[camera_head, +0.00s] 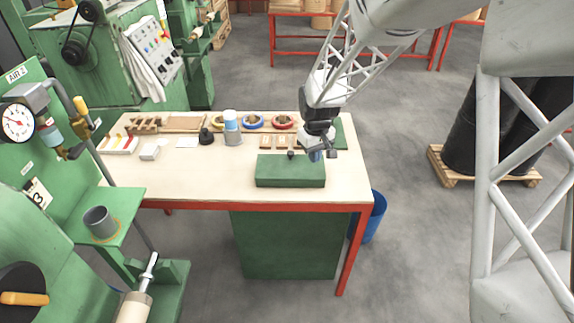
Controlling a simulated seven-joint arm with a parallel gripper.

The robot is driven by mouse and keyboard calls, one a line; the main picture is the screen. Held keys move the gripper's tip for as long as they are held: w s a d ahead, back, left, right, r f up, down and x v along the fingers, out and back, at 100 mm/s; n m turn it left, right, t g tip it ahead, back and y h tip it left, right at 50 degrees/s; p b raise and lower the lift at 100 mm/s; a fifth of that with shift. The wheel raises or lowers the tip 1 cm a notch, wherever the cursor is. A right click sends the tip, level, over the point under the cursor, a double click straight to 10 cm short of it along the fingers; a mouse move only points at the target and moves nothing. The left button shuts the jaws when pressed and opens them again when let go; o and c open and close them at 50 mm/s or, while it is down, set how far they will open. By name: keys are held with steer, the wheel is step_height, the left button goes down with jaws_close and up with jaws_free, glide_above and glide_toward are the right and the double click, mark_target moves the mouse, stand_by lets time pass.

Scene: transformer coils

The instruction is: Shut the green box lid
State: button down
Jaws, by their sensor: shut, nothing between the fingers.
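The green box (290,172) sits at the front right part of the workbench. A broad flat green face shows toward me, with a narrow darker band along its front. I cannot tell from this view whether that face is the lid or how far the lid is open. A small dark knob (291,154) shows at the box's back edge. My gripper (317,157) points down at the box's back right corner, with its fingers shut and empty. I cannot tell whether it touches the box. The gripper hides part of that corner.
A dark green panel (341,137) lies right of my gripper. The bench (205,182) is clear left of the box.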

stand_by(0.4)
step_height(320, 180, up, 8)
stand_by(1.1)
stand_by(0.4)
steer(key=s+d+r+m, duration=0.1)
steer(key=s+d+r, duration=0.15)
steer(key=s, duration=0.35)
steer(key=s+d+r+m+t, duration=0.1)
steer(key=s+d+r, duration=0.1)
steer(key=s+r, duration=0.25)
steer(key=s+d+r+m, duration=0.1)
steer(key=s+d+r, duration=0.2)
steer(key=s, duration=0.3)
steer(key=s+d+r+m+t, duration=0.1)
steer(key=s+d+m, duration=0.2)
steer(key=s, duration=1.5)
steer(key=shift+d+t, duration=0.3)
steer(key=shift+d, duration=0.15)
steer(key=shift+r, duration=0.1)
